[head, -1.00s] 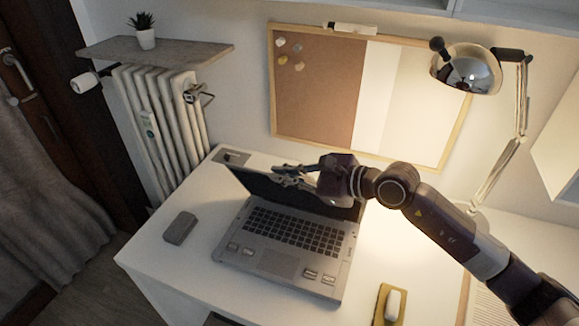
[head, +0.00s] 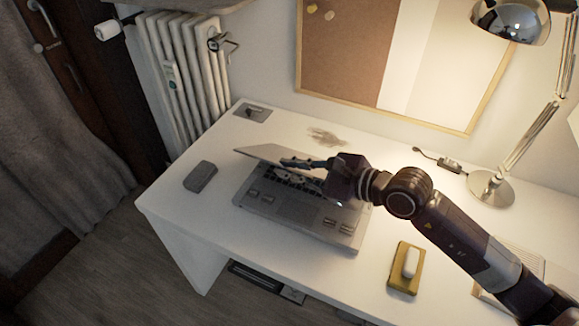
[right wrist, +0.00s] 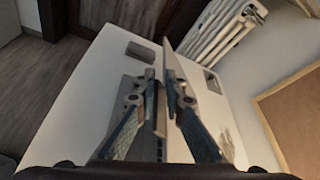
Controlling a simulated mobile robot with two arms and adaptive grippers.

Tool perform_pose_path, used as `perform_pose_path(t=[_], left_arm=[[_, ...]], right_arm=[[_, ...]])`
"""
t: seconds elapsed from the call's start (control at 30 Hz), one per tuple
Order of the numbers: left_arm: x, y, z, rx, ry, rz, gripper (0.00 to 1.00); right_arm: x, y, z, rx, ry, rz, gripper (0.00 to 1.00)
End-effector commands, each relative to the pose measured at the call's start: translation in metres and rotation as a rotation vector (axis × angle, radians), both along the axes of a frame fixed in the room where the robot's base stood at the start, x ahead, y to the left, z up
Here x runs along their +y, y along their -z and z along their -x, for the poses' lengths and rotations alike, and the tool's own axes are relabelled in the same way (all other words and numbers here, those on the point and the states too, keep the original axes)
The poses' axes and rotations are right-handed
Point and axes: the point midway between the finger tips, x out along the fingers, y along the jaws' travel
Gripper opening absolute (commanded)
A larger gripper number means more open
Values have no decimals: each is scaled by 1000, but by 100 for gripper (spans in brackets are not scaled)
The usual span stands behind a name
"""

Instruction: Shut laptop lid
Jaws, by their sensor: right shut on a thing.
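The laptop stands on the white desk, with its grey base (head: 295,215) flat on the top. In the right wrist view the lid (right wrist: 172,65) shows nearly edge-on between the two fingers (right wrist: 160,104). My right gripper and arm hide part of the lid and keyboard. My left gripper is not in view.
A dark grey box-like object (head: 200,177) lies left of the laptop. A yellow tray (head: 396,280) with a white item (head: 411,263) lies to the right. A lamp base (head: 490,188) stands at the back right. The desk (head: 165,200) is bare at its front left.

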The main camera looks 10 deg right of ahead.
Motion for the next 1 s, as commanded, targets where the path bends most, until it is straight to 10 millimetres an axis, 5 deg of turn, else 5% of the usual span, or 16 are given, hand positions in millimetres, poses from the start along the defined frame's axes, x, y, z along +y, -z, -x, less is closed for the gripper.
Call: perform_pose_path(t=[0.2, 0.23, 0.33, 0.67, 1.0], left_arm=[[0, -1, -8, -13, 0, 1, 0], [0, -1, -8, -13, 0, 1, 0], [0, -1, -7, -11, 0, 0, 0], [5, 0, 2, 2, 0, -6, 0], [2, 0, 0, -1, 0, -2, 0]], right_arm=[[-3, 6, -1, 12, 6, 7, 0], [-3, 6, -1, 12, 6, 7, 13], [-3, 5, -1, 10, 6, 7, 22], [-3, 0, 1, 3, 3, 3, 22], [-38, -14, 32, 6, 5, 8, 22]])
